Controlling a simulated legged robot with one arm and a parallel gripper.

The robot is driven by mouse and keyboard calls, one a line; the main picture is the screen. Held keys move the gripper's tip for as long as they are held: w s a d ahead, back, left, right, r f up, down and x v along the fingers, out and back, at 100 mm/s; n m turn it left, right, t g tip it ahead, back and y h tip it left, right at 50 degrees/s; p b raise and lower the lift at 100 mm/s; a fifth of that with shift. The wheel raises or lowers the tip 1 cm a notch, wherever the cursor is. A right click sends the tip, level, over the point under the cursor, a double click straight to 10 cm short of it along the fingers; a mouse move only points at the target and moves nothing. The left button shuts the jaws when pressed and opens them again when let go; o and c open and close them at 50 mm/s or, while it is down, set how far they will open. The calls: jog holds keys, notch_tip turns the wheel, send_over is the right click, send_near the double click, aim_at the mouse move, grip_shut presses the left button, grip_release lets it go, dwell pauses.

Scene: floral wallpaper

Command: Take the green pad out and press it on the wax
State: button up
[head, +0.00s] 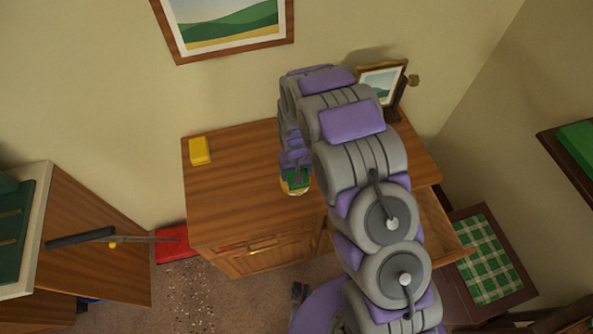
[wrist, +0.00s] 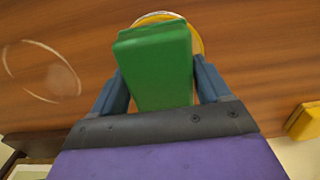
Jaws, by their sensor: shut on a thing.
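My gripper (wrist: 160,88) is shut on the green pad (wrist: 153,65), a green block held between its two blue-grey fingers. In the head view the gripper (head: 296,172) is low over the wooden cabinet top, with the green pad (head: 297,181) at its end. A round yellow-rimmed thing, likely the wax (wrist: 197,40), is just beyond and partly under the pad. Its yellow edge also shows in the head view (head: 286,188). The pad hides most of it, and I cannot tell whether they touch.
A yellow block (head: 200,151) sits on the cabinet top (head: 235,200) at left; it also shows in the wrist view (wrist: 303,122). A pale ring mark (wrist: 76,80) is on the wood. A drawer (head: 436,232) stands open at right. A framed picture (head: 381,84) stands at the back.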

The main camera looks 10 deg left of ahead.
jog(key=shift+a+f, duration=0.25)
jog(key=shift+a, duration=0.2)
jog(key=shift+d, duration=0.15)
jog(key=shift+d+f, duration=0.15)
jog(key=shift+d, duration=0.15)
jog(key=shift+a, duration=0.3)
jog(key=shift+d+r+p, duration=0.1)
jog(key=shift+r+p, duration=0.7)
jog(key=shift+r, duration=2.7)
